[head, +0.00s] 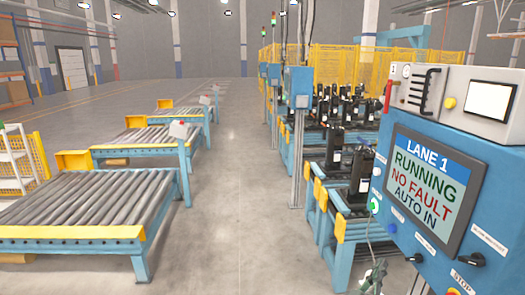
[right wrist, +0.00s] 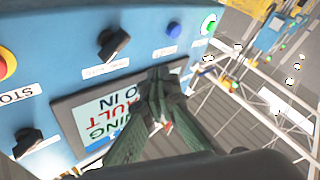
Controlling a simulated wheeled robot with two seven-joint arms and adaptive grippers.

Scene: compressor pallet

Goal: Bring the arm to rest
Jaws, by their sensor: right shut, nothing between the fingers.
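My right gripper (head: 374,275) shows at the bottom of the head view, just left of the lower part of a blue control panel (head: 400,185). In the right wrist view its dark green fingers (right wrist: 160,85) come together at the tips with nothing between them. They overlap the panel's screen (right wrist: 100,115) in that view; I cannot tell whether they touch the panel. In the head view the screen (head: 428,188) reads LANE 1, RUNNING, NO FAULT, AUTO IN. My left gripper is in neither view.
The panel carries a lit green button (head: 375,205), a blue button (head: 392,228) and black knobs (head: 472,260). Beyond it, black compressors (head: 361,175) stand on a blue conveyor line. Roller conveyors (head: 70,205) stand at left. The grey floor (head: 235,190) between them is clear.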

